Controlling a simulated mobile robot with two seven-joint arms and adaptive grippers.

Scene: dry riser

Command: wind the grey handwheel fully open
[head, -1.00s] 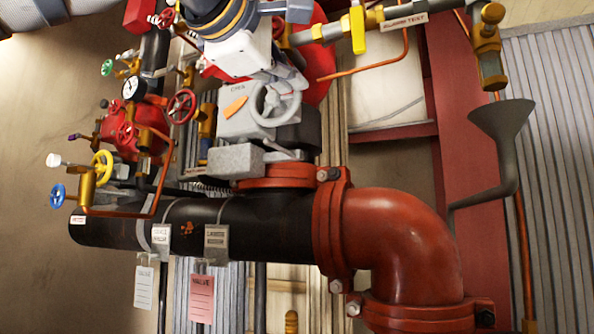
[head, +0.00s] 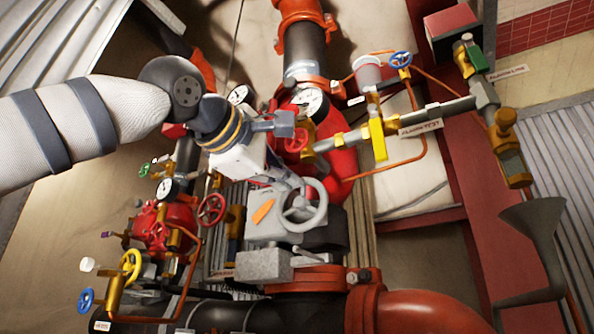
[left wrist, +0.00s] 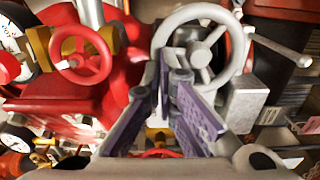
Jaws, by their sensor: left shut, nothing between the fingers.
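The grey handwheel (head: 321,212) is on the front of a grey gearbox (head: 268,229) with an orange pointer (head: 263,210), near the middle of the head view. It also shows in the left wrist view (left wrist: 241,42), face on, with its spokes and hub visible. My left gripper (head: 296,184) comes down from the upper left and its fingers are at the upper left part of the wheel. In the left wrist view the fingers (left wrist: 172,68) are shut with nothing between them, in front of the wheel's left side. Whether they touch the rim or a spoke I cannot tell.
A red handwheel (head: 211,210) and a pressure gauge (head: 168,188) sit left of the gearbox. A grey box (head: 263,265) lies below the wheel. A grey funnel (head: 535,225) stands at right.

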